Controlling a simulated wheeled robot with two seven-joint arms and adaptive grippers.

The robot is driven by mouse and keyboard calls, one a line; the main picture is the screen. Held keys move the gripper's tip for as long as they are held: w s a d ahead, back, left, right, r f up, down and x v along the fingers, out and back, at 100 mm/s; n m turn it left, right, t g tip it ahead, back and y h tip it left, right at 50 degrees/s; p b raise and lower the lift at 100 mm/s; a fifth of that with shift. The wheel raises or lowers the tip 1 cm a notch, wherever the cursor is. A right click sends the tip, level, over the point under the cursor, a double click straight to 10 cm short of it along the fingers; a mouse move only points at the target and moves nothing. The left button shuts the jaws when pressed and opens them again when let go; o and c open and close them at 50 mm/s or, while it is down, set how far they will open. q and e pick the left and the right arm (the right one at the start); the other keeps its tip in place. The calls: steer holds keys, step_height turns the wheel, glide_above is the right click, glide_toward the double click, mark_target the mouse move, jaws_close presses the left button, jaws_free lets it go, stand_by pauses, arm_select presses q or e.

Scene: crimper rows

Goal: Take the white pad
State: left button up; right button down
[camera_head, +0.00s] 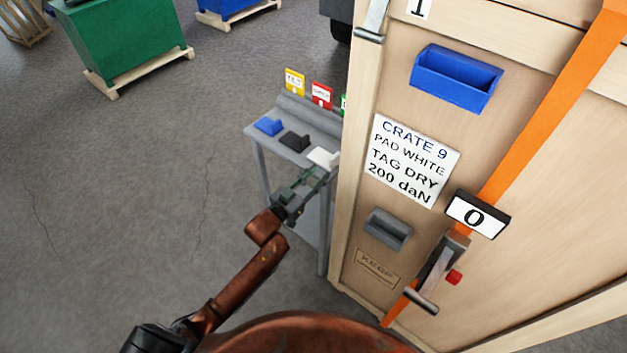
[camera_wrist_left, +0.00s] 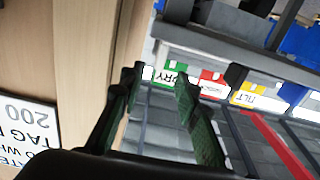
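The white pad (camera_head: 322,157) sits at the right end of a narrow grey stand (camera_head: 279,151), close to the crate's edge. A black pad (camera_head: 294,141) and a blue pad (camera_head: 268,126) sit to its left. My left gripper (camera_head: 311,179) is just in front of the white pad. My right gripper is not in view.
A wooden crate (camera_head: 352,240) stands right beside the gripper. Its label (camera_head: 412,160) reads CRATE 9, PAD WHITE, TAG DRY, 200 daN. Yellow (camera_head: 294,82), red (camera_head: 321,95) and green (camera_wrist_left: 170,77) tags stand behind the pads.

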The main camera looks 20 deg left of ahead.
mark_target(331, 162)
arm_select(q)
steer(key=b+x, duration=0.1)
steer(key=x, duration=0.5)
steer(key=shift+b, duration=0.4)
steer(key=shift+x, duration=1.2)
steer(key=shift+w, duration=0.15)
steer(key=shift+c, duration=0.2)
jaws_close()
